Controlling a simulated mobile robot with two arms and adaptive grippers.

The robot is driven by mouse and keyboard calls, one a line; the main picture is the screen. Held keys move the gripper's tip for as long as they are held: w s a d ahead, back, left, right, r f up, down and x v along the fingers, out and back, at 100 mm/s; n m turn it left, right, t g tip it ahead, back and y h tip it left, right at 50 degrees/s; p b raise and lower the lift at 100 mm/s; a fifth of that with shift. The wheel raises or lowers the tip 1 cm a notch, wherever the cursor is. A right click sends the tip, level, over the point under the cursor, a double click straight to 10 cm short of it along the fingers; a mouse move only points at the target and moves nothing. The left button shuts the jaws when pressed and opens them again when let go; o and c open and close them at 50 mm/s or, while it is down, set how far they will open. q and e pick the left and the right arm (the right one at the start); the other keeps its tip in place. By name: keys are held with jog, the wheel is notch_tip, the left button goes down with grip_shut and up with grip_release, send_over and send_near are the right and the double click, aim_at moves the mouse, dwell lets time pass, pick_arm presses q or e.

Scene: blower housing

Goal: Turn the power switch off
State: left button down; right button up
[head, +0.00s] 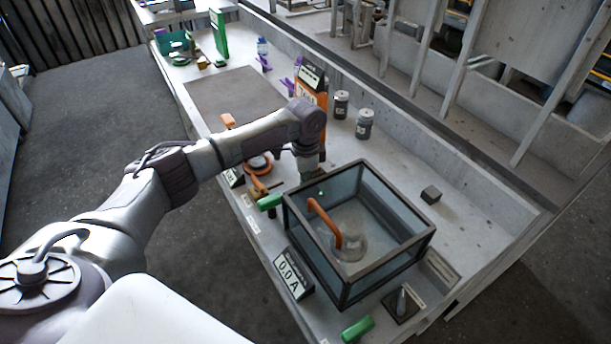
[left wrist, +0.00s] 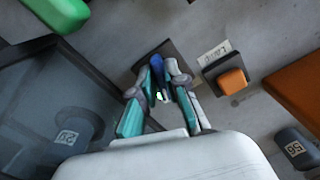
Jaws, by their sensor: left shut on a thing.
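In the left wrist view, a blue switch lever (left wrist: 158,65) stands on a dark square plate (left wrist: 182,52). My left gripper (left wrist: 160,95), with teal finger pads, has its fingertips closed around this lever. No readable label on that plate shows whether it is the power switch. In the head view my left arm reaches over the bench, and its wrist hides the switch and most of the fingers. A meter (head: 290,274) at the bench's front edge reads 0.0 A. My right gripper is out of view.
A glass tank (head: 362,288) with a dark frame and an orange pipe (head: 325,215) stands just right of the gripper. An orange block (left wrist: 232,80) sits beside a small label. Dark jars (head: 364,123) stand behind.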

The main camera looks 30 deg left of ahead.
pick_arm(q)
jog(key=n+p, duration=0.4)
jog(key=p, duration=0.1)
jog(key=n+p, duration=0.2)
jog(key=p, duration=0.1)
jog(key=shift+s+d+r, duration=0.15)
jog(key=shift+d+r, duration=0.05)
jog(key=shift+r, duration=0.05)
jog(key=shift+f+n+p, duration=0.15)
jog(key=shift+n+p, duration=1.3)
jog(key=shift+n, duration=0.55)
jog(key=c, duration=1.2)
grip_release()
notch_tip(320, 180, up, 12)
jog(key=shift+f, duration=0.1)
